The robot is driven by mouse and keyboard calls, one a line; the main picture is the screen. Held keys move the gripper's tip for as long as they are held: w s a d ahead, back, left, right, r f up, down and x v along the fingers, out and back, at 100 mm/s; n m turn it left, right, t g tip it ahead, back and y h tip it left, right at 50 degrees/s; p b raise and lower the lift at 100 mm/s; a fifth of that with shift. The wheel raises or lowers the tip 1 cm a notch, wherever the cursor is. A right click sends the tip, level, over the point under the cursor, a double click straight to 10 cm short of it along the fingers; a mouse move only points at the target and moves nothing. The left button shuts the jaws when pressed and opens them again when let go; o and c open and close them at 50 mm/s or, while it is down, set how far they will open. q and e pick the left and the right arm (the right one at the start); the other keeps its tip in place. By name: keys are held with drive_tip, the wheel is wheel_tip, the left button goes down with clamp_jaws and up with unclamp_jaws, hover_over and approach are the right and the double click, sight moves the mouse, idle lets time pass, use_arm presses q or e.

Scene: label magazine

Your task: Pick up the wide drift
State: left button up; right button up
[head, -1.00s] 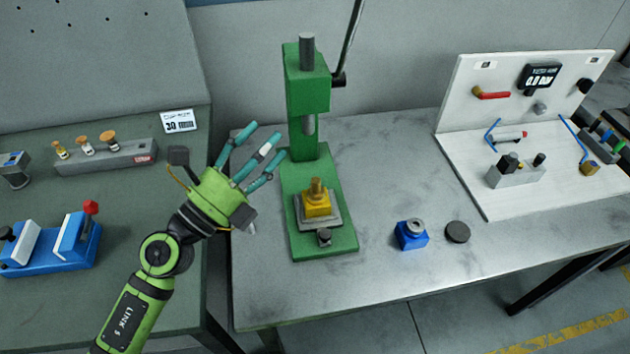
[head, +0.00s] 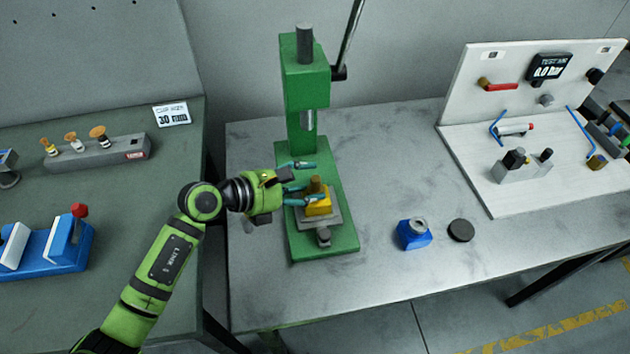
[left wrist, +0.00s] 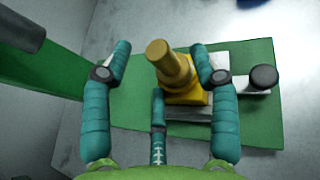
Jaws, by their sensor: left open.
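A grey rack (head: 118,150) on the left bench holds three small pieces with brass-coloured tops. The rightmost piece (head: 98,133) has the widest top and looks like the wide drift. My left gripper (head: 310,180) is at the green press (head: 330,240), far right of the rack. Its fingers are open, near a brass-coloured pin (head: 315,185) standing on a yellow block (head: 320,208). In the left wrist view the pin (left wrist: 170,62) shows between the spread teal fingers; contact cannot be told. The block sits on a grey plate on the press base. My right gripper is not in view.
A blue block (head: 412,235) and a dark disc (head: 460,231) lie right of the press. A white test panel (head: 470,160) stands farther right. A blue fixture (head: 50,245) with a red knob is on the left bench. The grey table's front is clear.

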use_arm(q)
drive_tip(key=shift+d+f, duration=0.2)
drive_tip(key=shift+d, duration=0.2)
drive_tip(key=shift+c, duration=0.3)
drive_tip(key=c, duration=1.1)
drive_tip(key=shift+c, duration=0.2)
